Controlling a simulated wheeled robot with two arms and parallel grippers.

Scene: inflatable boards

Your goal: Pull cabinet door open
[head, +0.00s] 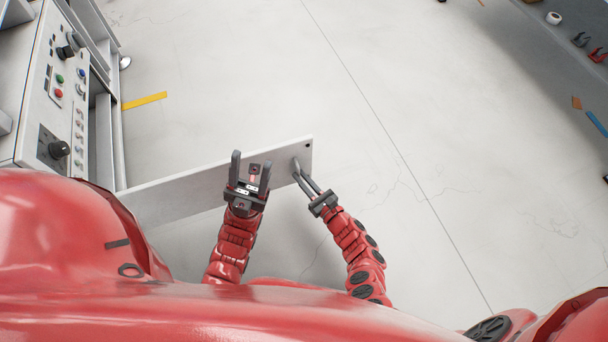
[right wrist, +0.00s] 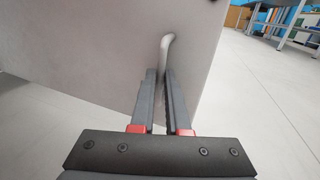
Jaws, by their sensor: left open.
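The light grey cabinet door (head: 200,187) stands swung out from the cabinet (head: 32,75) at the left, its free end toward the picture's middle. A metal handle (head: 296,164) is near that free end. My right gripper (head: 303,178) is at the handle. In the right wrist view the fingers (right wrist: 162,88) are close together with the curved handle (right wrist: 168,50) between their tips, in front of the door face (right wrist: 85,60). My left gripper (head: 251,168) is open and empty, its fingers over the door's top edge in the picture; I cannot tell whether it touches.
The cabinet carries a control panel with knobs and coloured buttons. A yellow strip (head: 144,101) lies on the floor. A workbench (head: 560,40) with tools stands at the upper right. The concrete floor (head: 430,150) between is clear.

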